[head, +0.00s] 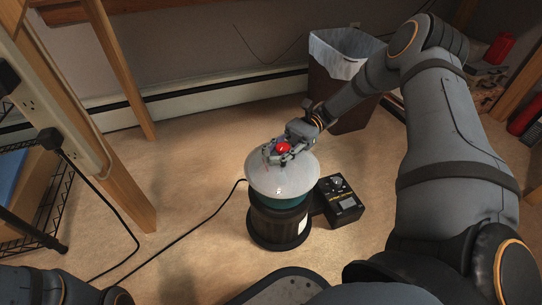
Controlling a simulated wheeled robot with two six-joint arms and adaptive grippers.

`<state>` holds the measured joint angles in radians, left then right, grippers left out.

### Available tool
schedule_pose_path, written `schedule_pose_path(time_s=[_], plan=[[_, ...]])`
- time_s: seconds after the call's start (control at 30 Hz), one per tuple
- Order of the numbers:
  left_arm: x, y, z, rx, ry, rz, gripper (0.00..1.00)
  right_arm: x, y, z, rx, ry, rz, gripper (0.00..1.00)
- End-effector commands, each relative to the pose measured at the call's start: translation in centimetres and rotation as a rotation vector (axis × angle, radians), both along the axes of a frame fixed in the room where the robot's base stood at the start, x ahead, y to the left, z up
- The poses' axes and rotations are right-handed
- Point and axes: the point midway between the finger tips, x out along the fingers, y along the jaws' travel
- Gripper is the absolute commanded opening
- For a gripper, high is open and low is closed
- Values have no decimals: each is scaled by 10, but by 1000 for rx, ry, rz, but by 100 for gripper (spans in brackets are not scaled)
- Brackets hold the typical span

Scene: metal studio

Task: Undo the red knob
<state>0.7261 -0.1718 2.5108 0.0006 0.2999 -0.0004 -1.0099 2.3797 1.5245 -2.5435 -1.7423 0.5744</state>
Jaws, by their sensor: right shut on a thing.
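The red knob (283,148) sits on top of a white domed lid (282,179) over a teal and black round machine on the floor. My right gripper (280,151) reaches down to the knob from the upper right. Its fingers are closed around the knob, and part of the red shows between them. The machine's black base (278,228) stands upright on the carpet. Only part of my left arm shows at the lower left edge, and its gripper is out of view.
A black control box (342,203) stands close to the right of the machine. A bin with a white liner (345,55) is behind it. A black cable (190,232) runs left across the floor. Wooden posts and a wire shelf are at the left.

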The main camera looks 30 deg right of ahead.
Motion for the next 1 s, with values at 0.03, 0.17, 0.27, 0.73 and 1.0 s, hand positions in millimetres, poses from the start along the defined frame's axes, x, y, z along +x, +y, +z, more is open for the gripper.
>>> schedule_pose_path(time_s=[0.03, 0.17, 0.27, 0.73, 1.0], plan=[[0, 0, 0, 0, 0, 0, 40, 0, 0, -1, -4, 0, 35, 0], [0, 0, 0, 0, 0, 0, 40, -3, -1, 0, -2, -2, 116, 0], [0, 0, 0, 0, 0, 0, 40, -5, -2, 0, -2, 0, 166, 0], [0, 0, 0, 0, 1, 0, 40, -8, -4, 0, 1, -2, 258, 0], [1, 0, 0, 0, 1, 0, 40, -8, -4, 0, 1, -2, 258, 0]])
